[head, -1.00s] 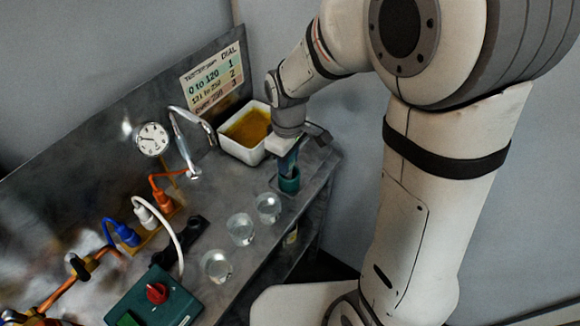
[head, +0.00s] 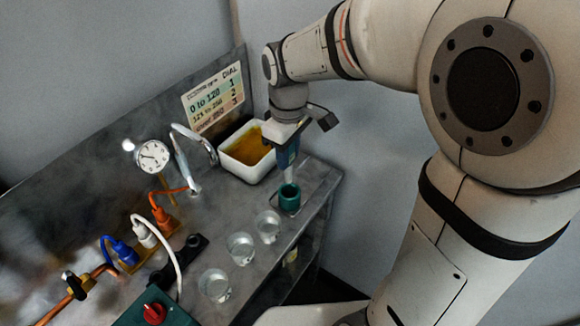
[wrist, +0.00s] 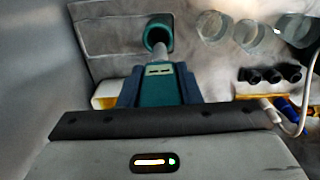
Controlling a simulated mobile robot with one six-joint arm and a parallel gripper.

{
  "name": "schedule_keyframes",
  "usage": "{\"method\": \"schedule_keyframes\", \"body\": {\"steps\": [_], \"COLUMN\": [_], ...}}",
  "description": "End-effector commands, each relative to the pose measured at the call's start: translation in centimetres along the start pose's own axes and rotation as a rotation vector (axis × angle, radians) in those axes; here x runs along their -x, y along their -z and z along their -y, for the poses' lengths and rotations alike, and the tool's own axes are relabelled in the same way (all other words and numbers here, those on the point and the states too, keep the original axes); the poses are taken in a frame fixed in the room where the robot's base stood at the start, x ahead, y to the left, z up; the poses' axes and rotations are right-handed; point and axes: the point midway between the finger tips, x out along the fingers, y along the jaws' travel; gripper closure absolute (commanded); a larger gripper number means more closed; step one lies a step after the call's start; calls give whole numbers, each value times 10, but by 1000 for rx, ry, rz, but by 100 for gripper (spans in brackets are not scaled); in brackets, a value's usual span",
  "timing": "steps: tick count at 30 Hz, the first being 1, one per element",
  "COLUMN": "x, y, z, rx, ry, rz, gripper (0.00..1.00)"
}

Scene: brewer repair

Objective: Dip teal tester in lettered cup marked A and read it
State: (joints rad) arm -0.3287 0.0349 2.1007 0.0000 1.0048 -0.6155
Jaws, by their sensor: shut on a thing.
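My gripper (head: 286,146) is shut on the teal tester (head: 287,158) and holds it upright above the teal holder (head: 289,198). The tester's pale probe points down, and its tip is at or just above the holder's mouth; I cannot tell which. In the wrist view, the tester (wrist: 160,84) sits between the fingers, with its probe lined up with the holder (wrist: 158,33). Three clear cups stand in a row: a far one (head: 268,227), a middle one (head: 240,248) and a near one (head: 215,285). No letters on them are readable.
A white tub of amber liquid (head: 226,163) stands behind the holder. A bent metal spout (head: 193,160), a round gauge (head: 152,157) and colored plugs with cables stand left of the cups. A card (head: 213,96) lists ranges and dial numbers. A green box with a red knob (head: 154,313) is at front.

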Motion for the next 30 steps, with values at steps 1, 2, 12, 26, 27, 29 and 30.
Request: {"method": "schedule_keyframes", "body": {"steps": [1,2,12,26,27,29,30], "x": [6,10,35,63,65,69,71], "y": [0,0,0,-1,-1,-1,-1], "z": [0,0,0,0,0,0,0], "rx": [0,0,-1,-2,-2,-2,-2], "ry": [0,-1,0,1,1,1,1], "rz": [-1,-1,0,1,1,1,1], "gripper": [93,93,93,93,93,93,93]}}
